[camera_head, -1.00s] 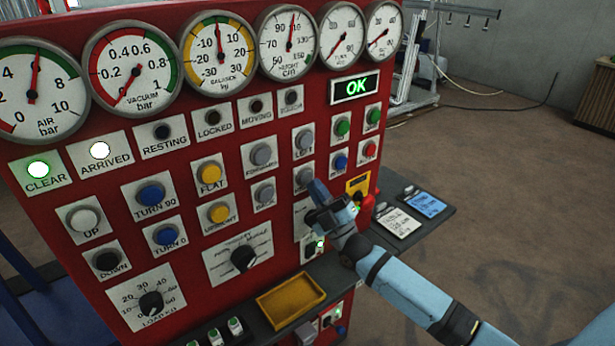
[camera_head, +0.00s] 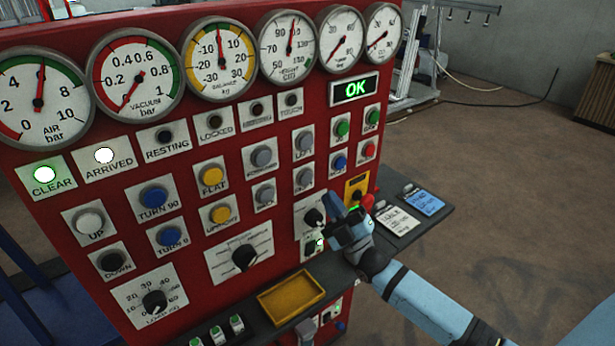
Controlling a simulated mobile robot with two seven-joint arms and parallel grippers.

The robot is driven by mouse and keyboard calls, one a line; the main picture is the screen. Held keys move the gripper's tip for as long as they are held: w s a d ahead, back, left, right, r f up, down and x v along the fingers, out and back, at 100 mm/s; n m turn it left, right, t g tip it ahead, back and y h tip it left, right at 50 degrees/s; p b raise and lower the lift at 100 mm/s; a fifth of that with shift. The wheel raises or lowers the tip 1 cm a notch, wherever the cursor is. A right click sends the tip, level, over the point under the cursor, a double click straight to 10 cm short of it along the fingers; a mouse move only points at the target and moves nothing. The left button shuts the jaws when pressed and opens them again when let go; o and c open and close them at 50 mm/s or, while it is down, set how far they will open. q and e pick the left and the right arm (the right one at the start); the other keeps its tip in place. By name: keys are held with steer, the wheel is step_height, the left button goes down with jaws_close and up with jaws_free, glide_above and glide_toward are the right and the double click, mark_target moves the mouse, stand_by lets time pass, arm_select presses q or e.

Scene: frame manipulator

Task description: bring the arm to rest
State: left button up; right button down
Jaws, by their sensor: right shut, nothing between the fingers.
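My right gripper (camera_head: 341,212) is in front of the lower right part of the red control panel (camera_head: 85,145). Its fingers are shut with nothing between them, and the light blue right arm comes in from the lower right. The fingertips are near a black knob (camera_head: 314,217) and below the grey buttons; I cannot tell whether they touch the panel. The CLEAR lamp (camera_head: 44,174) and the ARRIVED lamp (camera_head: 104,155) are lit. The RESTING lamp (camera_head: 164,137) is dark. The small display (camera_head: 354,90) reads OK in green. My left gripper is not in view.
A shelf with a yellow tray (camera_head: 291,298) sticks out below the panel. Cards (camera_head: 397,221) lie on a dark ledge right of the gripper, by a red knob. A metal frame (camera_head: 411,60) stands behind. The brown floor (camera_head: 510,180) at the right is open.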

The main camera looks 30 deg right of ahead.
stand_by(0.4)
steer(key=s+a+f+m+g+h+p, duration=0.2)
steer(key=s+a+f+m+g, duration=0.4)
steer(key=s+f, duration=0.4)
steer(key=s+a+f+m+g+h+p, duration=0.2)
steer(key=s+a+f+m+g, duration=0.4)
steer(key=f, duration=0.8)
steer(key=s+a+g+p, duration=0.1)
steer(key=s+a+g, duration=0.2)
steer(key=shift+s+f+m, duration=0.2)
steer(key=shift+s+m, duration=0.1)
steer(key=shift+s, duration=0.1)
stand_by(0.6)
